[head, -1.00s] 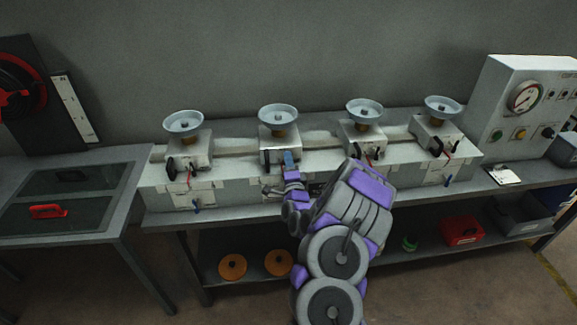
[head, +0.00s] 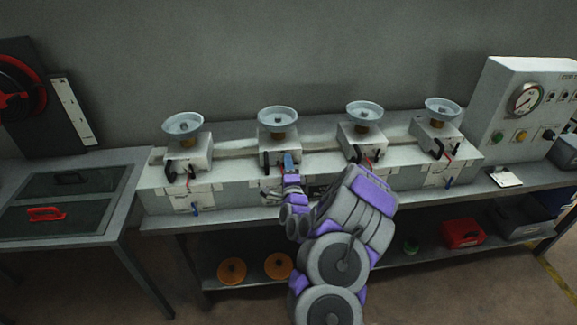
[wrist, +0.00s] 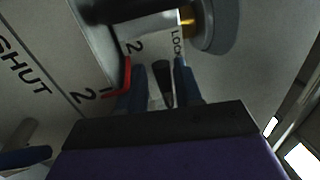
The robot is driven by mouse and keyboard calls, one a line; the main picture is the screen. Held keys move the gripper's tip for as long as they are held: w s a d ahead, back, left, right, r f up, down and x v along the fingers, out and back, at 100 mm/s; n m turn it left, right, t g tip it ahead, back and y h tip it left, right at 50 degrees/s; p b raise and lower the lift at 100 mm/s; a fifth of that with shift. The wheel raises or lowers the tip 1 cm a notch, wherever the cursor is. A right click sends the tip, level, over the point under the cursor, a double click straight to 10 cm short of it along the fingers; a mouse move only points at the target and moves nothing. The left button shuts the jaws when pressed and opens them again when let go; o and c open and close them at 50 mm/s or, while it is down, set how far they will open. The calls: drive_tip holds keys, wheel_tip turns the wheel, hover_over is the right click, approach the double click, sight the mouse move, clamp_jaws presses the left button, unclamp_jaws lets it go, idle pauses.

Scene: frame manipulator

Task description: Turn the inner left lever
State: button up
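Four grey valve boxes with dishes on top stand in a row on the bench. My gripper (head: 289,160), with blue fingers, is at the front of the second box from the left (head: 279,144). A black handle (head: 266,160) shows just left of the fingers in the head view. In the wrist view my gripper (wrist: 160,85) has its two blue fingers apart. A dark lever end (wrist: 162,77) lies between them, with narrow gaps beside it. Labels "2" and "LOCK" show behind it. Contact with the lever cannot be made out.
A red bent rod (wrist: 122,80) is close to the left finger in the wrist view. Other valve boxes (head: 188,153) stand along the bench. A gauge panel (head: 527,105) is at the right. Orange discs (head: 232,271) and a red box (head: 462,233) are on the lower shelf.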

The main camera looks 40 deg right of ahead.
drive_tip(key=p+v, duration=0.8)
drive_tip(key=v, duration=0.9)
drive_tip(key=shift+p, duration=0.4)
idle(0.6)
